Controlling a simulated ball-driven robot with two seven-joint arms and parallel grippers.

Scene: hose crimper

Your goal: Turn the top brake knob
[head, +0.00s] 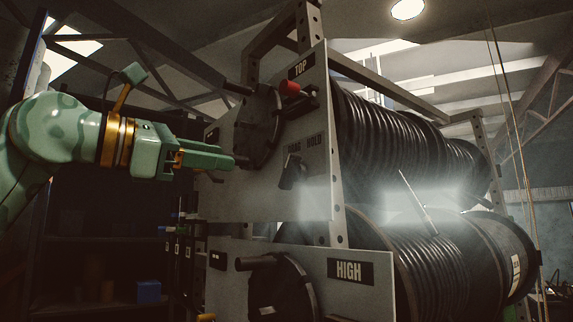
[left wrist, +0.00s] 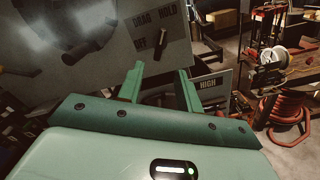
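The top brake knob (head: 291,171) is a small black knob on the grey upper panel, below the TOP plate and beside the DRAG and HOLD lettering. In the left wrist view the knob (left wrist: 162,40) is beyond the fingertips, among the words DRAG, HOLD and OFF. My left gripper (head: 233,161) is in front of the panel, left of the knob in the head view and apart from it. In the left wrist view its two green fingers (left wrist: 159,80) are spread with nothing between them. My right gripper is in neither view.
A dark crank disc (head: 258,125) is close behind my left fingers, with a red-tipped lever (head: 290,87) above right. A lower panel with a HIGH plate (head: 349,271) and another dark disc (head: 282,288) sits below. Large hose reels (head: 415,140) stand at right. A coiled red hose (left wrist: 285,112) lies on the floor.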

